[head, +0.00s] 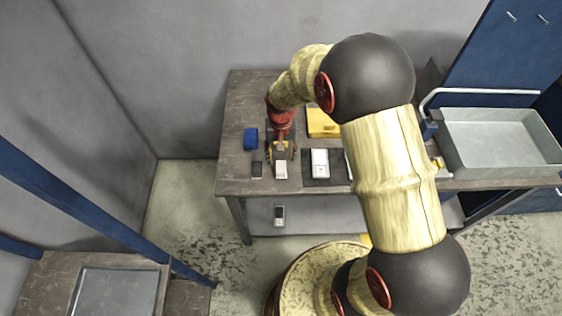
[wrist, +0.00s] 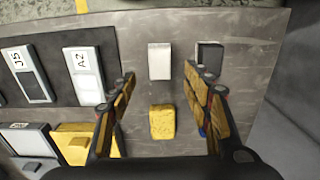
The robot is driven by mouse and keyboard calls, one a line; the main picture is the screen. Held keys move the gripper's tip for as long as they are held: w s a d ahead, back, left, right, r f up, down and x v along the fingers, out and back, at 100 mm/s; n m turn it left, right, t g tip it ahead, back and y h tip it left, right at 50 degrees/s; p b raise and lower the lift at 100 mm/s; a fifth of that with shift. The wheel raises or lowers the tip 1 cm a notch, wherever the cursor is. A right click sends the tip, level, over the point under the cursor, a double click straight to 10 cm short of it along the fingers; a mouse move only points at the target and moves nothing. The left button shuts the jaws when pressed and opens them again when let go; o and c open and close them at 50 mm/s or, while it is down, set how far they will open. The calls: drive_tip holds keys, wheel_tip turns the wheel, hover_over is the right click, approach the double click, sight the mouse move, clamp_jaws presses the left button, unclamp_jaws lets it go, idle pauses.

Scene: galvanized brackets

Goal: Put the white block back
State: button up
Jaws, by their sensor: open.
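A small white block (head: 281,170) stands on the worktable near its front edge. In the wrist view the white block (wrist: 160,61) lies ahead of my fingertips, in line with the gap between them and apart from both. My gripper (head: 281,154) points down over the table just behind the block. In the wrist view my gripper (wrist: 160,80) is open and empty, with a yellow block (wrist: 162,122) in view between its fingers. A dark mat (wrist: 52,50) beside the white block bears pale pieces, including one labelled A2 (wrist: 83,68) and one labelled J5 (wrist: 28,72).
A dark block (head: 256,169) stands left of the white block, and a blue block (head: 250,138) behind it. A yellow case (head: 322,122) lies at the back. A grey bin (head: 500,140) is at the right. A dark handheld item (head: 279,215) is on the lower shelf.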

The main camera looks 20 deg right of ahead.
wheel_tip(320, 180, up, 3)
wheel_tip(320, 180, up, 8)
drive_tip(key=t, duration=0.1)
hover_over(281, 167)
drive_tip(key=s+r+n+t, duration=0.1)
drive_tip(key=s+r, duration=0.4)
drive_tip(key=r, duration=0.4)
drive_tip(key=s+r+n+t, duration=0.2)
drive_tip(key=s+r, duration=0.9)
drive_tip(key=s, duration=0.6)
drive_tip(key=shift+r+n+t, duration=0.2)
drive_tip(key=shift+n+t, duration=0.1)
drive_tip(key=shift+t, duration=0.5)
drive_tip(key=shift+w, duration=0.1)
wheel_tip(281, 167, down, 8)
drive_tip(key=b, duration=0.7)
drive_tip(key=shift+r, duration=0.25)
